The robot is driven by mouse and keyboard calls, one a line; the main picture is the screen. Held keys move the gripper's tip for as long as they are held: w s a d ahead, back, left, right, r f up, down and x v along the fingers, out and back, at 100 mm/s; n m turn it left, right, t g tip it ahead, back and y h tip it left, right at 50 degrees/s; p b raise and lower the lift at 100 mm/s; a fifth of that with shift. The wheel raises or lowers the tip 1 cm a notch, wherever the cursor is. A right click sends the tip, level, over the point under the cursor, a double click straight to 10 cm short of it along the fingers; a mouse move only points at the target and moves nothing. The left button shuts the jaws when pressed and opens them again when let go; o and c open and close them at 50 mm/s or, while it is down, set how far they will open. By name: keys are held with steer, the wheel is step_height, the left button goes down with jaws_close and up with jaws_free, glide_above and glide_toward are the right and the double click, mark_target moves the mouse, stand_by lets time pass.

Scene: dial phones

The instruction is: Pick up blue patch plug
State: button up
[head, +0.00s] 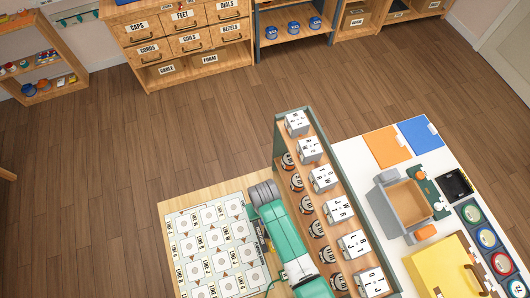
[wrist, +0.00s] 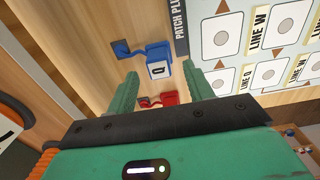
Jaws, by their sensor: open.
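The blue patch plug (wrist: 158,64) lies on a light wooden surface in the wrist view, with a white face marked by a dark character and a blue piece (wrist: 121,48) joined to its left. My gripper (wrist: 160,72) is open. Its two green fingers stand apart at either side of the blue plug's near end, with nothing clearly held between them. A red plug (wrist: 169,98) lies nearer my palm, between the fingers and partly hidden. In the head view, my green arm covers this area and I cannot make out the blue plug.
A dark strip reading "PATCH PLU" (wrist: 180,25) borders a white panel of round sockets (wrist: 268,40) at right. In the head view, a long wooden rack (head: 318,190) of lettered blocks and round jars stands right of my arm. A white table (head: 365,152) with trays lies beyond.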

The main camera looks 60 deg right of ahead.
step_height(320, 180, down, 4)
steer(key=shift+s+f+b, duration=0.1)
steer(key=shift+b, duration=0.2)
steer(key=c, duration=1.1)
step_height(320, 180, up, 10)
steer(key=shift+r+p, duration=0.1)
steer(key=shift+p, duration=0.75)
